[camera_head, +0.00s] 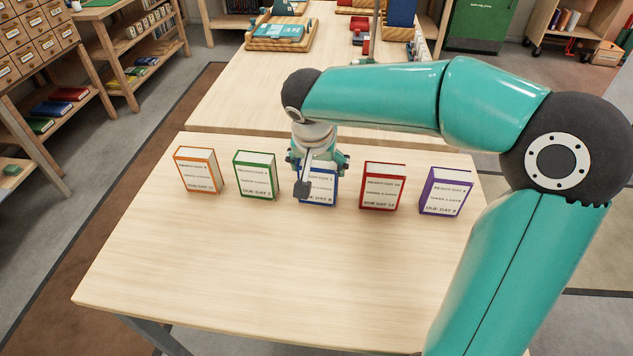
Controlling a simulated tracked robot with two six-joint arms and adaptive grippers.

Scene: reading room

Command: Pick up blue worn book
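The blue book (322,189) stands upright on the wooden table, the middle one in a row of books. Its cover carries a white label, and its upper and left parts are partly hidden by my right gripper. My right gripper (311,176) reaches down over the blue book from above. One dark fingertip shows in front of the book's left side; the other fingertip is hidden. I cannot tell whether the fingers touch the book. My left gripper is not in view.
An orange book (198,170) and a green book (255,175) stand to the left, a red book (382,187) and a purple book (445,192) to the right, with gaps between. The table (250,270) is clear in front. Another table (235,100) adjoins behind.

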